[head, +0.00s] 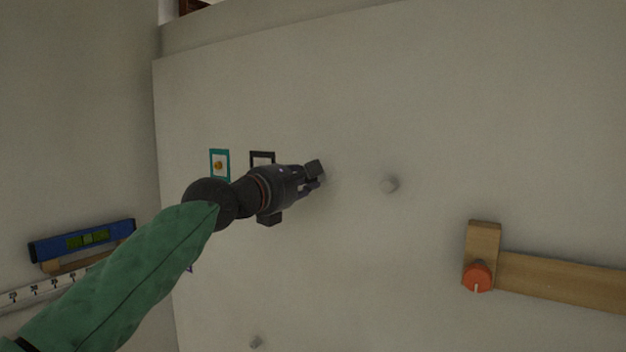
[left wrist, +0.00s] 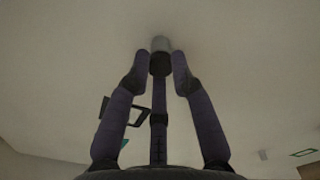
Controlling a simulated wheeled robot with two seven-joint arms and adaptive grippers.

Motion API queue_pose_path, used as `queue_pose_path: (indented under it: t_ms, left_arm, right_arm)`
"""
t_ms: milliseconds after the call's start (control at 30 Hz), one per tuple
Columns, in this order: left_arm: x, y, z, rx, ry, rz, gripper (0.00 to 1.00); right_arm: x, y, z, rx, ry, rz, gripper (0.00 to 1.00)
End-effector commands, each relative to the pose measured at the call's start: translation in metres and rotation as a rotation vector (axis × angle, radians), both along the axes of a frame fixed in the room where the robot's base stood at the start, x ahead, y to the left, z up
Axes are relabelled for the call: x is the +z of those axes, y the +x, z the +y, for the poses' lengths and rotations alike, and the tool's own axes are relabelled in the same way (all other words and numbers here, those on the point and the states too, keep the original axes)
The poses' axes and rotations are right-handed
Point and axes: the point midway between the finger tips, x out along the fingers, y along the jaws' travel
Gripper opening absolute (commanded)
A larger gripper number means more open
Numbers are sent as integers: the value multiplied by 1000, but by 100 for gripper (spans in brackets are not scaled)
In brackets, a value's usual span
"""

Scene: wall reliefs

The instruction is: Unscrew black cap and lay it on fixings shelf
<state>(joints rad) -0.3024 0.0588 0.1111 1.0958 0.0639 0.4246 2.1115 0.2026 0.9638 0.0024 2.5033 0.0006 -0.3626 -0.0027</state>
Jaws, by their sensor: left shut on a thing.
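My left gripper (head: 314,175) reaches in from the left to the pale wall panel. In the left wrist view, its fingers (left wrist: 164,60) are closed on the black cap (left wrist: 160,66), a short dark cylinder. The cap sits at the near end of a grey cylindrical stud (left wrist: 160,43) that stands out from the wall. I see no gap between cap and stud. In the head view the fingers hide the cap. I cannot identify the fixings shelf for certain. My right gripper is not in view.
A wooden bar (head: 560,280) with an orange knob (head: 478,278) is at the right. Grey studs (head: 390,184) and (head: 256,341) stick out of the panel. A teal frame (head: 220,164) and a black frame (head: 262,158) are near my wrist. A blue level (head: 85,240) is at the left.

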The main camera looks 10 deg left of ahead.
Motion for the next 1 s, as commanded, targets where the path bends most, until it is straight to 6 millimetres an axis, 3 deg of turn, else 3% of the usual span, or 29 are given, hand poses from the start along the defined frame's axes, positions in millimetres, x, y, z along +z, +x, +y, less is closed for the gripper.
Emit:
queue_pose_path:
  t_ms: [300,567,600,633,1000]
  left_arm:
    - [6,-3,3,3,-279,86,0]
    - [7,-3,4,3,-297,93,0]
    - [7,-3,4,3,-297,93,29]
    - [6,-3,4,3,-297,93,36]
    - [2,-1,1,2,-256,88,36]
  right_arm:
    - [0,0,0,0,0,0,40]
    - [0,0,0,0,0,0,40]
    - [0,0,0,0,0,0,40]
    - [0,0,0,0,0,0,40]
    - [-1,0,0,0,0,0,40]
